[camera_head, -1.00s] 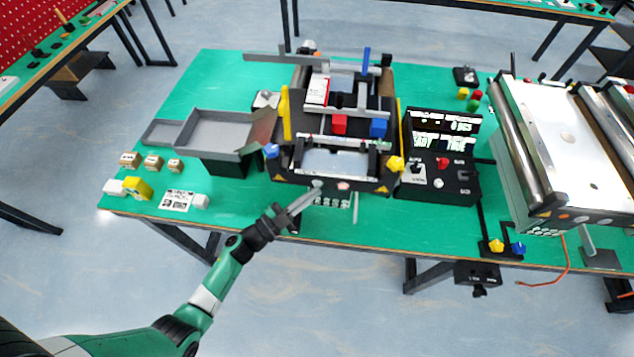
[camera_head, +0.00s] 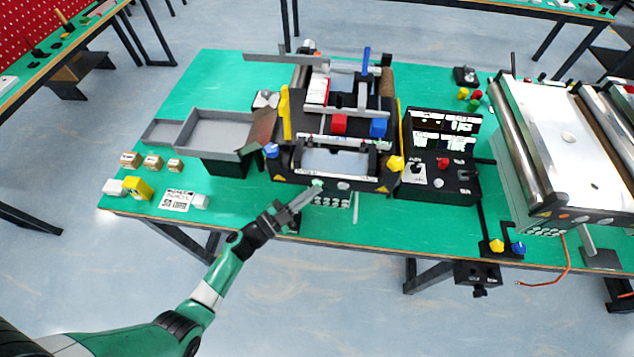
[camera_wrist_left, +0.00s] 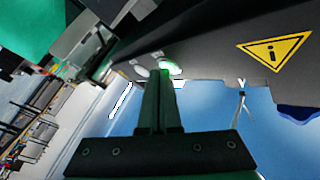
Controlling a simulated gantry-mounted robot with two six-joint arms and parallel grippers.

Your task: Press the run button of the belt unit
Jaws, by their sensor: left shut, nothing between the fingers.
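The belt unit (camera_head: 285,173) stands mid-table with a dark front panel. A green-lit button (camera_head: 318,183) is on its front panel, left of a pale unlit button (camera_head: 343,185). My left gripper (camera_head: 313,189) is shut and empty, its tips at the green-lit button. In the left wrist view the closed fingers (camera_wrist_left: 161,78) end at the green-lit button (camera_wrist_left: 171,67), partly covering it. The pale button (camera_wrist_left: 141,71) is just left of it there. I cannot tell whether the tips still touch the button. My right gripper is not in view.
A control box (camera_head: 430,190) with a red button and a stick stands right of the unit. Grey trays (camera_head: 205,118) are at its left. Blue (camera_head: 271,151) and yellow (camera_head: 396,163) knobs flank the front panel. A larger roller conveyor (camera_head: 575,120) is far right.

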